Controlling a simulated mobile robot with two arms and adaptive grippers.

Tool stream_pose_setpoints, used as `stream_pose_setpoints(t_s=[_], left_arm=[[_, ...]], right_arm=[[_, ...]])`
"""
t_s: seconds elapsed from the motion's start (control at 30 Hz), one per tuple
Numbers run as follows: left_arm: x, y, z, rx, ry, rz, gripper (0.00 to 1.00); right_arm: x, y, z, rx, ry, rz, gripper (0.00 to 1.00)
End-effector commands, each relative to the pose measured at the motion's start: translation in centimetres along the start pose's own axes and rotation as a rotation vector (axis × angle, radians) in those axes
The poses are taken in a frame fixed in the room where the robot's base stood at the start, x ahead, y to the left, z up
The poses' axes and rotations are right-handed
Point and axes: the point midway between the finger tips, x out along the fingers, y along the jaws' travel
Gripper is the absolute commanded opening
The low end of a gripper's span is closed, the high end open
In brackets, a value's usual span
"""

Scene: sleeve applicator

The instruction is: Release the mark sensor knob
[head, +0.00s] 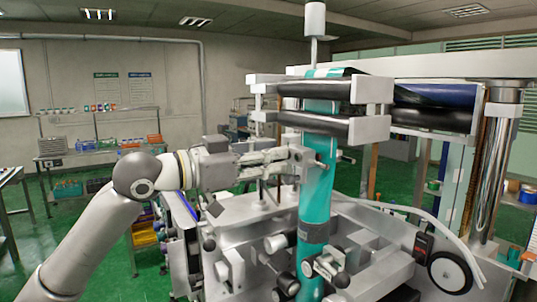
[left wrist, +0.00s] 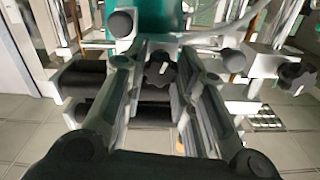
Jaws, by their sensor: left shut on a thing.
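A dark lobed knob (left wrist: 160,69) with a light mark on it sits between the two fingers of my left gripper (left wrist: 160,60) in the left wrist view. I take it to be the mark sensor knob. My left gripper is shut on it. In the head view my left gripper (head: 292,160) reaches in from the left to a small grey block beside the upright teal sleeve film (head: 316,195). The knob is hidden or too small to tell there. My right gripper is in neither view.
Black rollers (head: 315,128) cross the film above my gripper. A second dark knob (left wrist: 290,75) stands to the right in the left wrist view. Clamps and knobs (head: 325,268) crowd the machine below. A chrome column (head: 493,165) stands at right. Open floor lies behind my left arm.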

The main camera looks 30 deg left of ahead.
Motion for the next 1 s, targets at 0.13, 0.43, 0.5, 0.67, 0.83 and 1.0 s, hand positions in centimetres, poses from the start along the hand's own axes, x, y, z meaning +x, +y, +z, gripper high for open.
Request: stream_pose_setpoints(t_s=[0.13, 0.43, 0.5, 0.67, 0.83, 1.0], left_arm=[[0.05, 0.06, 0.06, -0.123, -0.003, 0.001, 0.02], [0.06, 0.12, 0.12, -0.306, -0.004, 0.002, 0.02], [0.06, 0.13, 0.16, -0.333, -0.005, 0.002, 0.02], [0.07, 0.16, 0.22, -0.373, -0.006, 0.002, 0.02], [0.08, 0.18, 0.26, -0.391, -0.007, 0.002, 0.02], [0.09, 0.19, 0.31, -0.393, -0.008, 0.002, 0.02]], right_arm=[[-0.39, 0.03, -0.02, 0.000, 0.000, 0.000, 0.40], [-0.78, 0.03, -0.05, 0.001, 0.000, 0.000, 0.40], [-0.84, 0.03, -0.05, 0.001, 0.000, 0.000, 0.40], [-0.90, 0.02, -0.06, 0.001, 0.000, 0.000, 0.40], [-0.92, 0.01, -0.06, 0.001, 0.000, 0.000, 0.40], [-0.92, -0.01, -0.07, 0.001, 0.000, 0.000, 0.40]])
